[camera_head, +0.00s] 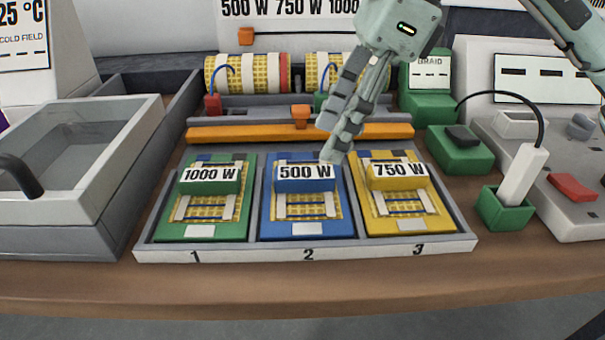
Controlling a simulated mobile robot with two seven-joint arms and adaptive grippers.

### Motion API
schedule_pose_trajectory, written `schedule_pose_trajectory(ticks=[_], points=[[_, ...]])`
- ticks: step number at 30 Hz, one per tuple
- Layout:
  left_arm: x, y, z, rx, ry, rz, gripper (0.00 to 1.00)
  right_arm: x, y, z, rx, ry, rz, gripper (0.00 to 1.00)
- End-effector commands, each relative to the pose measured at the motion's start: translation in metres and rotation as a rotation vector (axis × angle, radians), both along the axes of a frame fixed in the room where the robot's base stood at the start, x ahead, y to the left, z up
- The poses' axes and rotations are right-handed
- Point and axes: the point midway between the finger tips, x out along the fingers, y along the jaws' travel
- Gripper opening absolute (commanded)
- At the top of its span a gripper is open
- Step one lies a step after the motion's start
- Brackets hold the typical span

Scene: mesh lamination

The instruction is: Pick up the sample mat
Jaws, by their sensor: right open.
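Three sample mats lie side by side in a grey tray (306,254) with slots marked 1, 2 and 3. The green mat (232,220), labelled 1000 W, is in slot 1. The blue mat (271,222), labelled 500 W, is in slot 2. The yellow mat (441,222), labelled 750 W, is in slot 3. My right gripper (335,153) comes down from the upper right, its fingertips over the back of the tray between the blue and yellow mats. It is open and holds nothing visible. Whether it touches a mat cannot be told. My left gripper is out of view.
A grey open bin (75,215) stands at the left. An orange bar (240,134) and yellow mesh rolls (247,74) are behind the tray. At the right are a white probe in a green holder (507,217) and a panel with a red switch (573,186). The table's front strip is clear.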

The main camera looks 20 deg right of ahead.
Motion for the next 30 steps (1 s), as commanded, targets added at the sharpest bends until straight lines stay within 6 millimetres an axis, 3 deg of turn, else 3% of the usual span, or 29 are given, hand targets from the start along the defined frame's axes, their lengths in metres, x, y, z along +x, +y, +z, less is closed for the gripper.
schedule_pose_trajectory(ticks=[15, 23, 30], points=[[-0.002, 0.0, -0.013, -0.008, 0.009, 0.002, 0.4, 0.01, 0.026, -0.061, 0.002, 0.004, 0.003, 0.5], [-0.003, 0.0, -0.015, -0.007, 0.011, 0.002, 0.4, 0.01, 0.028, -0.065, 0.002, 0.004, 0.003, 0.5], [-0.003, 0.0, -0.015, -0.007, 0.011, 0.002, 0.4, 0.01, 0.028, -0.064, 0.003, 0.004, 0.002, 0.24]])
